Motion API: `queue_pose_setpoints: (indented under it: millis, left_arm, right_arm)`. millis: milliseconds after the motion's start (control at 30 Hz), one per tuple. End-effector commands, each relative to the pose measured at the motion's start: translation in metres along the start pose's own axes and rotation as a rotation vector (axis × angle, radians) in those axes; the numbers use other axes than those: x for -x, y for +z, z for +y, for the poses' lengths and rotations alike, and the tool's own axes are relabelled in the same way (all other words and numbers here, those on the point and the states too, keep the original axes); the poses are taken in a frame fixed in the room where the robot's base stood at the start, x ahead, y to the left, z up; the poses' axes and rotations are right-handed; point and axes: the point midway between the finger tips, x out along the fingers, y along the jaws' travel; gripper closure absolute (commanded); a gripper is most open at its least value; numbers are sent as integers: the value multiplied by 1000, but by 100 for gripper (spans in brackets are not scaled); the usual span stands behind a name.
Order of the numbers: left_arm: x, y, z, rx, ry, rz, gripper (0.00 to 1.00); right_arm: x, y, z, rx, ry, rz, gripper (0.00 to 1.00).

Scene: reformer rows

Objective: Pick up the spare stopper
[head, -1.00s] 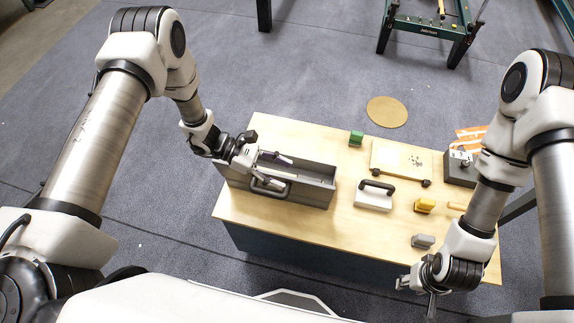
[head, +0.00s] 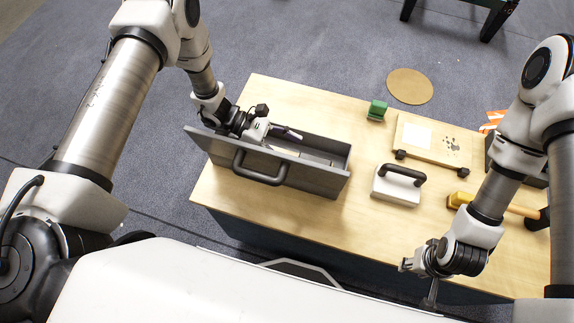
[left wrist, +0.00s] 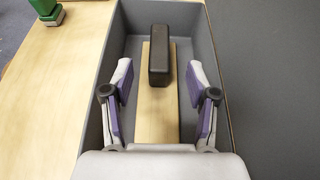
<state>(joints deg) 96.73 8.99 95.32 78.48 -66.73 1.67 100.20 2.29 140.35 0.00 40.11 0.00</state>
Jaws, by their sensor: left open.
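The wooden table holds a green block (head: 377,110), a white block with a black handle (head: 397,190), a wooden board (head: 420,148) and a yellow block (head: 459,200). The box has a dark front handle (head: 262,180). Table space left of the box's front is clear.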

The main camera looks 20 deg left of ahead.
Motion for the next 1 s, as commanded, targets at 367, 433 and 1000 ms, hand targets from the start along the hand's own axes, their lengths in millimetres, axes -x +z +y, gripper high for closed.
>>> queue_pose_setpoints:
  millis: [367,433,1000]
  left_arm:
    - [-50,-1,0,-1,-5,1,42]
    - [-63,-2,0,-1,-5,0,42]
    - [-79,-4,2,0,0,0,100]
  right_arm:
    - [10,0,0,0,0,1,60]
    - [14,0,0,0,0,1,60]
    - [13,0,0,0,0,1,60]
